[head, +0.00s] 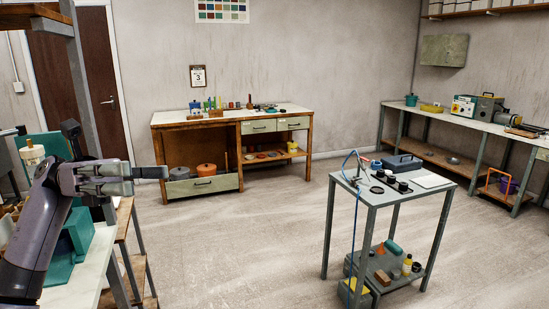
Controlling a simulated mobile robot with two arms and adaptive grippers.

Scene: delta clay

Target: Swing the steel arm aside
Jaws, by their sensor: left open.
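My left gripper (127,179) reaches in from the left edge, in front of a teal machine (78,232) on the bench. Its fingers are open and point right. A short dark grey bar (152,172), which looks like the steel arm, sticks out to the right just past the fingertips. The rest of the bar is hidden behind the fingers, so I cannot tell whether they touch it. Much of the machine is hidden by my left arm. My right gripper is out of view.
The machine's bench (75,287) has a grey post beside it. A grey cart (369,193) with a blue hose stands at right. A wooden workbench (170,119) and a long bench (465,122) line the walls. The floor between is clear.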

